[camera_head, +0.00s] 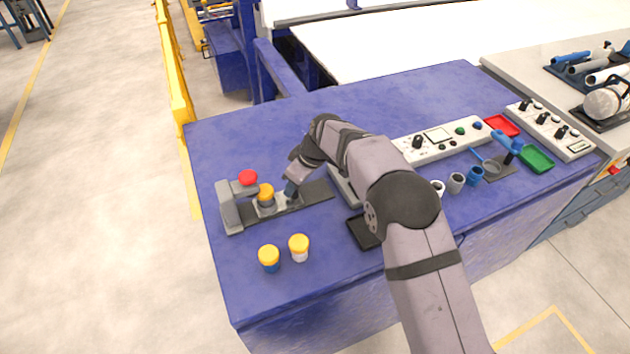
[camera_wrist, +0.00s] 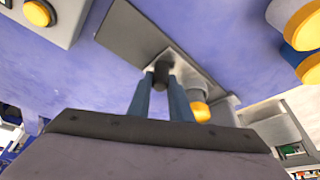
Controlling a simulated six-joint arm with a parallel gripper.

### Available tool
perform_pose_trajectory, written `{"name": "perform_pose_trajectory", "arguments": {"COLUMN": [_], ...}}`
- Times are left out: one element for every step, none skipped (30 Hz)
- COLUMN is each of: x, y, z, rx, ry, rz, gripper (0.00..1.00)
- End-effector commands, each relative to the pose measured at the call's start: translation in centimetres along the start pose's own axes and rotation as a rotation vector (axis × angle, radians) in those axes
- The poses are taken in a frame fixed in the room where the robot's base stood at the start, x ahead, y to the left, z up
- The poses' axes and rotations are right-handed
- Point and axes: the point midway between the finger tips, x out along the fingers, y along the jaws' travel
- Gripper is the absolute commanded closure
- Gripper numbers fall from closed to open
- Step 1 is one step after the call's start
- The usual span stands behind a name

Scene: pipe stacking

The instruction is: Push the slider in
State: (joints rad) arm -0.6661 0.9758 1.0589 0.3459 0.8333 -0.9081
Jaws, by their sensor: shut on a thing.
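The slider unit has a long grey base plate (camera_head: 318,192), which also shows in the wrist view (camera_wrist: 130,35). A grey stand (camera_head: 230,207) with a red button (camera_head: 248,177) rises at its left end. A yellow-capped jar (camera_head: 266,193) is upright on the unit beside the stand; its cap also shows in the wrist view (camera_wrist: 201,113). My gripper (camera_head: 290,193) is low over the plate, just right of this jar. In the wrist view, my gripper (camera_wrist: 161,80) has its blue fingers shut on a dark knob (camera_wrist: 161,72) of the slider. The fingers partly hide the knob.
Two yellow-capped jars (camera_head: 269,257) (camera_head: 299,246) stand in front of the unit on the blue table (camera_head: 345,300). A dark tray (camera_head: 363,232) lies to their right. A white control panel (camera_head: 450,140), small cups (camera_head: 457,182) and a green tray (camera_head: 537,158) are farther right.

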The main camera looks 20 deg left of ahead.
Motion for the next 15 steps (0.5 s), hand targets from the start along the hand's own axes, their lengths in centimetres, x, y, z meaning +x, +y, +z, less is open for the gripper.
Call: {"name": "perform_pose_trajectory", "arguments": {"x": [0.4, 0.5, 0.6, 0.7, 0.7, 0.8, 0.8, 0.8, 0.8, 0.8, 0.8, 0.8, 0.8, 0.8, 0.8], "y": [-1.2, -1.7, -2.2, -2.5, -2.8, -3.1, -3.2, -3.3, -3.3, -3.4, -3.4, -3.4, -3.4, -3.4, -3.4], "z": [-0.6, -1.0, -1.3, -1.5, -1.7, -1.9, -1.9, -2.0, -2.0, -2.0, -2.0, -2.0, -2.0, -2.1, -2.1], "rx": [-0.005, -0.004, -0.003, -0.001, 0.000, 0.000, 0.000, 0.000, 0.001, 0.001, 0.001, 0.001, 0.001, 0.001, 0.001], "ry": [-0.001, 0.000, 0.000, 0.000, 0.000, -0.001, -0.001, -0.001, -0.001, -0.001, -0.001, -0.001, 0.000, 0.000, 0.000], "rz": [-0.002, -0.001, 0.000, 0.001, 0.001, 0.002, 0.002, 0.002, 0.002, 0.001, 0.001, 0.001, 0.000, 0.000, -0.001], "gripper": [1.00, 1.00, 1.00, 1.00, 1.00, 1.00, 1.00, 1.00, 1.00, 1.00, 1.00, 1.00, 1.00, 1.00, 1.00]}}
